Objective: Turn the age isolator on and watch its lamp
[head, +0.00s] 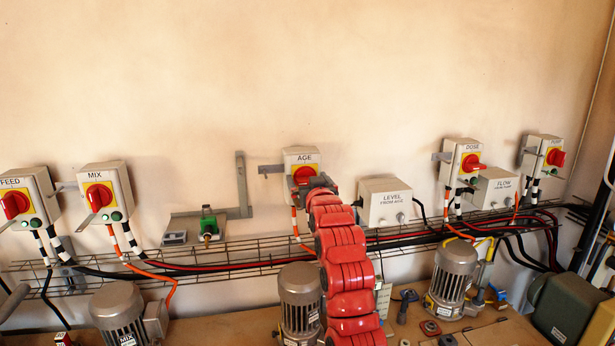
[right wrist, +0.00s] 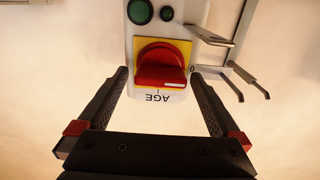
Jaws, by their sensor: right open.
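The AGE isolator (head: 301,157) is a pale grey box on the wall with a red rotary knob (head: 304,174) on a yellow plate. In the right wrist view it appears upside down, with the knob (right wrist: 160,68) between the fingers. A larger green round fitting (right wrist: 140,11) and a smaller dark green one (right wrist: 167,13) sit beyond the knob; neither looks brightly lit. My right gripper (right wrist: 159,74) is open, its fingers either side of the knob with gaps. In the head view, my right gripper (head: 318,184) hides the box's lower part. My left gripper is out of view.
A wire cable tray (head: 235,257) runs below. A metal bracket (right wrist: 212,35) juts beside the AGE box. Motors (head: 299,300) stand on the bench.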

